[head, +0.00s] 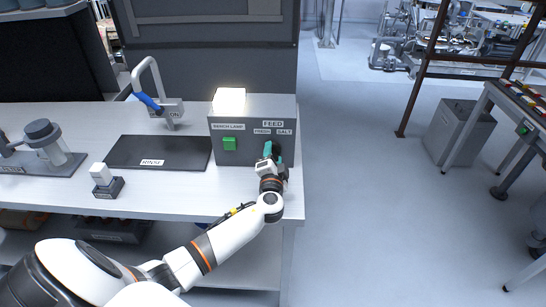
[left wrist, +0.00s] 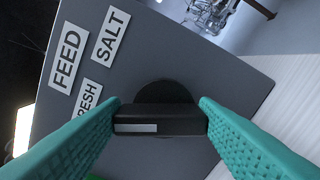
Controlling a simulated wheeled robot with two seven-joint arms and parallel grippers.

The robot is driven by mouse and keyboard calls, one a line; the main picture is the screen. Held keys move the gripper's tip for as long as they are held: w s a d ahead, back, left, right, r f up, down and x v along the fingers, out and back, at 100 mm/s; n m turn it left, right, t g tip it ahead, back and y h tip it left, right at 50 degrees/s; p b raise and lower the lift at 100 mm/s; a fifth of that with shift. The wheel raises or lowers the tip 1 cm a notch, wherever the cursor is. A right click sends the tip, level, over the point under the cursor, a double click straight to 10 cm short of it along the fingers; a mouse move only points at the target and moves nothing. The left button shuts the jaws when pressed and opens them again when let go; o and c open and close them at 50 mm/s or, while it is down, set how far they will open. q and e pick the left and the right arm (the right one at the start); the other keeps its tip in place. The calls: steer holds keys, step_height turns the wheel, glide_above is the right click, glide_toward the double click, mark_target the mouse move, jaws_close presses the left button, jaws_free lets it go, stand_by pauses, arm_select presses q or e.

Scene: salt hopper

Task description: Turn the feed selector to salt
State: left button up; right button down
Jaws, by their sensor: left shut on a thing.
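The grey hopper box (head: 238,153) stands on the right end of the bench, with FEED, FRESH and SALT labels on its front. The feed selector is a black knob (left wrist: 158,120) below the labels, with a white mark at its left end in the left wrist view. That mark points toward the FRESH label (left wrist: 88,100), not the SALT label (left wrist: 110,35). My left gripper (head: 270,151) is at the box's front right; in the left wrist view its teal fingers are shut on the two ends of the knob. In the head view the gripper hides the knob. My right gripper is not in view.
A green BENCH LAMP switch (head: 229,144) sits left of the gripper, under a lit lamp (head: 230,97). A dark RINSE mat (head: 158,152), a blue-handled tap (head: 148,101) and a small white-topped block (head: 101,174) stand further left.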

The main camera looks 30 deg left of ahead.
arm_select(q)
steer(key=m, duration=0.2)
steer(key=shift+d+m, duration=0.1)
steer(key=shift+m, duration=0.3)
steer(key=m, duration=0.2)
steer(key=shift+m, duration=0.3)
steer(key=m, duration=0.4)
steer(key=shift+f+p, duration=0.15)
steer(key=shift+p, duration=0.25)
steer(key=shift+f+m+p, duration=0.1)
steer(key=shift+m+p, duration=0.2)
steer(key=shift+m, duration=1.1)
steer(key=o, duration=1)
steer(key=shift+d, duration=0.15)
